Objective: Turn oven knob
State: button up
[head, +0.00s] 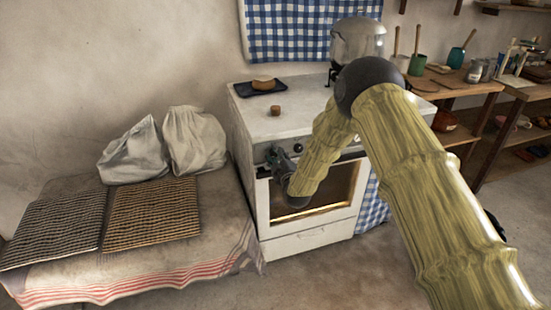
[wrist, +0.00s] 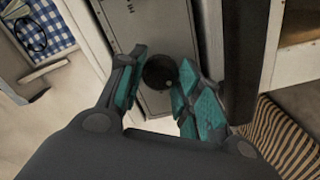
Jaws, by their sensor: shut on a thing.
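The white oven (head: 308,243) stands against the wall in the head view, its door closed and a warm glow behind the glass. My gripper (head: 272,153) is at the left end of the oven's front control panel. In the wrist view, the teal fingers of my gripper (wrist: 160,88) stand on either side of a round dark oven knob (wrist: 158,70) and are shut on it. In the head view my gripper hides this knob. Another dark knob (head: 298,148) shows on the panel to its right.
A small dark tray (head: 261,90) with a round item and a small brown block (head: 276,111) sit on the stove top. A cloth-covered bench (head: 215,205) with woven mats and sacks is to the left.

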jog(key=m+b, duration=0.1)
jog(key=m, duration=0.2)
jog(key=shift+f+m+b, duration=0.1)
jog(key=shift+m+b, duration=0.2)
jog(key=m+b, duration=0.1)
jog(key=m, duration=0.2)
jog(key=shift+d+m, duration=0.1)
jog(key=shift+m, duration=0.3)
jog(key=m+b, duration=0.2)
jog(key=m, duration=0.1)
jog(key=shift+m, duration=0.3)
jog(key=m+b, duration=0.1)
jog(key=m, duration=0.2)
jog(key=shift+m, duration=0.3)
jog(key=m+b, duration=0.3)
jog(key=m, duration=0.3)
jog(key=shift+d, duration=0.1)
jog(key=m+b, duration=0.3)
jog(key=m, duration=0.2)
jog(key=shift+m, duration=0.3)
jog(key=o, duration=1)
jog(key=shift+o, duration=0.2)
